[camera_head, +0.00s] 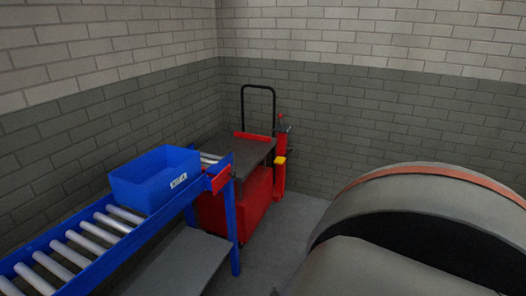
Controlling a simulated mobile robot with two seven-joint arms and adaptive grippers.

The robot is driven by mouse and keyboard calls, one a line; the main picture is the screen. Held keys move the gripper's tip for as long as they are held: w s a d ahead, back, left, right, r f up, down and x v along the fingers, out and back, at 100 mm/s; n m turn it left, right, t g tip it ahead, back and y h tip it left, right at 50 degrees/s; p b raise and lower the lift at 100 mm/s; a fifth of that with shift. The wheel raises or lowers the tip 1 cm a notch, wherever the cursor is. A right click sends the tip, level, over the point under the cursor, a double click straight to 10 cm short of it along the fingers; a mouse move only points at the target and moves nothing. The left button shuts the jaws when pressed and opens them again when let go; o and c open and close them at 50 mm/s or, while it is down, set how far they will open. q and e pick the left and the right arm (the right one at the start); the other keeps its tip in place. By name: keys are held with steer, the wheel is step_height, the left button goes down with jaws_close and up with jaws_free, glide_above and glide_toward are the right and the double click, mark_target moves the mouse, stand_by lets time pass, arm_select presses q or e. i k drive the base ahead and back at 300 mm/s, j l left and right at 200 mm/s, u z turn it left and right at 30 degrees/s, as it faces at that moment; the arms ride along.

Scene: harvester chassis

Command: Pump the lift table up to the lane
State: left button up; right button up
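The lift table (254,148) stands in the back corner, behind and right of the roller lane's end. It has a dark flat top, a red body (258,195) below and a black hoop handle (258,88) at the back. A red upright post (281,172) with a yellow part (280,160) and a small lever stands at its right side. The blue roller lane (82,250) runs from the lower left up to the table. I cannot tell the exact height difference between table top and lane. Neither of my grippers is in view.
A blue tote (150,182) with a white label sits on the lane near its far end. A red part (219,180) is at the lane's end. A large grey rounded body with an orange band covers the lower right. Bare floor (300,215) shows right of the table.

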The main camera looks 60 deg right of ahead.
mark_target(279, 160)
steer(key=z, duration=1.55)
steer(key=i+l+u, duration=0.1)
steer(key=u, duration=0.25)
steer(key=l+u, duration=0.2)
steer(key=u, duration=0.15)
steer(key=i+l+u, duration=0.1)
steer(key=u, duration=0.25)
steer(key=l+u, duration=0.45)
steer(key=l, duration=0.6)
steer(key=l+u, duration=0.2)
steer(key=l, duration=2.75)
steer(key=u, duration=0.05)
